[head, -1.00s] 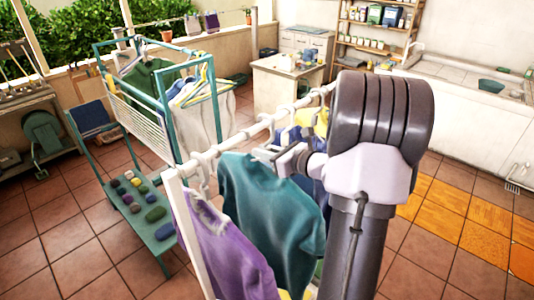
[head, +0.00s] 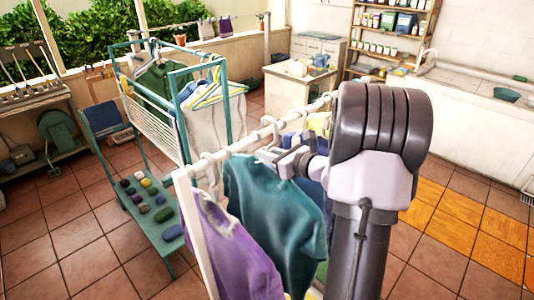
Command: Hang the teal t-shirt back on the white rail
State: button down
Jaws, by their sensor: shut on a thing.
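The teal t-shirt (head: 278,215) hangs upright just below the white rail (head: 240,143), between a purple garment (head: 236,252) and a dark blue one. My gripper (head: 272,156) is at the top of the teal t-shirt, close under the rail. It is shut, apparently on the t-shirt's hanger; the jaws and hanger are small and partly merge in the picture. I cannot tell whether the hanger's hook is over the rail. My arm hides the right part of the rail and some garments.
A teal rack (head: 180,95) with a green garment and hangers stands at the left behind the rail. A low teal shelf (head: 150,225) holds several small coloured items. A white cabinet (head: 290,90) stands behind. Tiled floor is open at the right and lower left.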

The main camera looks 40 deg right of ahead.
aim_at(297, 186)
jog(key=shift+f+b, duration=0.45)
jog(key=shift+f, duration=0.25)
jog(key=c, duration=1.3)
grip_release()
jog(key=f+v, duration=0.1)
jog(key=v, duration=0.3)
jog(key=f+b+v, duration=0.1)
jog(key=v, duration=0.6)
jog(key=shift+s+f, duration=0.25)
jog(key=shift+s, duration=0.5)
jog(key=shift+w+a, duration=0.1)
